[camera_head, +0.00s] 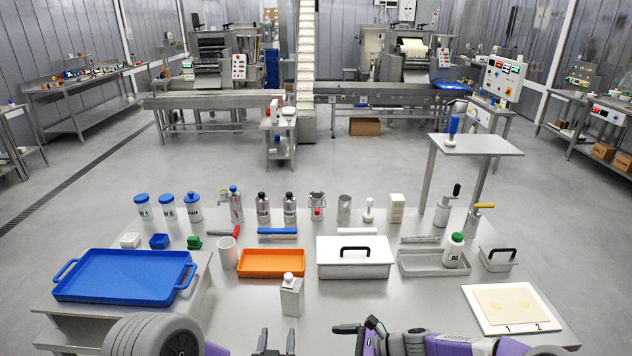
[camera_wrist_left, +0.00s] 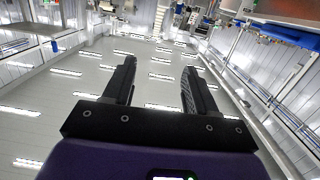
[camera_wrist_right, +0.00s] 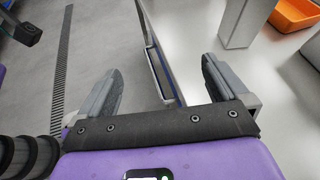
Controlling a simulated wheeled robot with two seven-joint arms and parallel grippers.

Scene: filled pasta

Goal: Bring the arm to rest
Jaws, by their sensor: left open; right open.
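My left gripper (camera_head: 276,333) shows at the bottom middle of the head view, just in front of the worktable's near edge. Its two dark fingers point away from me and stand apart. The left wrist view also shows the left gripper (camera_wrist_left: 159,66), open with nothing between its fingers. My right gripper (camera_head: 348,336) is at the bottom, right of the left one, its fingers pointing left. In the right wrist view the right gripper (camera_wrist_right: 160,66) is open and empty, with floor and table edge beyond it. Neither gripper holds anything.
The worktable (camera_head: 230,310) carries a blue tray (camera_head: 120,274), an orange tray (camera_head: 272,262), a white lidded box (camera_head: 352,258) and a white board (camera_head: 512,320). Several bottles line the back.

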